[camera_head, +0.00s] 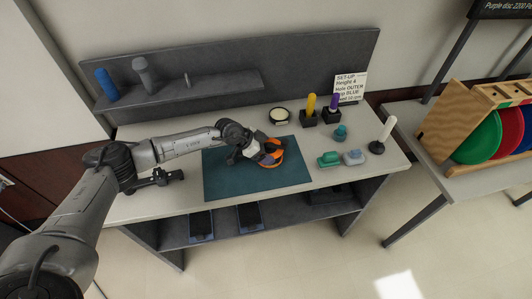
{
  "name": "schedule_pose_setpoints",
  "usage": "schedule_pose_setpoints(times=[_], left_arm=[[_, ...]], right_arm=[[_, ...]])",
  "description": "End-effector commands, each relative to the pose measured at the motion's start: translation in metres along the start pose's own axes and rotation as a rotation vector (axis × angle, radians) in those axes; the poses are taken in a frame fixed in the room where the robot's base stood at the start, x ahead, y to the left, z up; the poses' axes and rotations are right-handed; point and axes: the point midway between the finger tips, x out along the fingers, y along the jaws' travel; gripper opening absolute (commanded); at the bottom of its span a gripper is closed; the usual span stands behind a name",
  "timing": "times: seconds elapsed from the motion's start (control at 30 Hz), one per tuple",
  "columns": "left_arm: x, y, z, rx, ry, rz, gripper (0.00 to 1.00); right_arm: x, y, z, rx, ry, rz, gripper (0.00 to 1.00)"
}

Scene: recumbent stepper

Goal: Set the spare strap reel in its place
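An orange and dark round item (277,158), seemingly the strap reel, is at the green mat (225,185) on the worktable. My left gripper (262,151) comes in from the left and is right at this item, covering part of it. Its fingers overlap the orange part, and I cannot tell whether they are closed on it or whether the item is lifted. A small upright peg (187,80) stands empty on the grey shelf (225,85) behind the table. My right gripper is not in view.
On the shelf are a blue cylinder (107,85) and a grey dumbbell-like item (144,74). The table holds a round tin (279,116), yellow (310,106) and purple (334,103) handled items, green (329,159) and pale blue (354,157) blocks, a white post (386,130) and a sign (350,88).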

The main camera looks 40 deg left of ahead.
Motion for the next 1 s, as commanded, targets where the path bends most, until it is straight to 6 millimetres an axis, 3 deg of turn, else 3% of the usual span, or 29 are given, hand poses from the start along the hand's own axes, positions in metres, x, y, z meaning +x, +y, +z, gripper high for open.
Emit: schedule_pose_setpoints(times=[0.43, 0.77, 1.0], left_arm=[[0.000, 0.000, 0.000, 0.000, 0.000, 0.000, 0.41], [-0.003, -0.001, -0.004, 0.000, 0.003, -0.001, 0.40], [-0.020, -0.001, -0.021, 0.002, 0.005, -0.002, 0.40]], right_arm=[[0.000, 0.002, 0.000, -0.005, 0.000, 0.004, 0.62], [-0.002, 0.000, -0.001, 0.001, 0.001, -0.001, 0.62], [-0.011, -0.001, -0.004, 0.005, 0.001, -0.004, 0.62]])
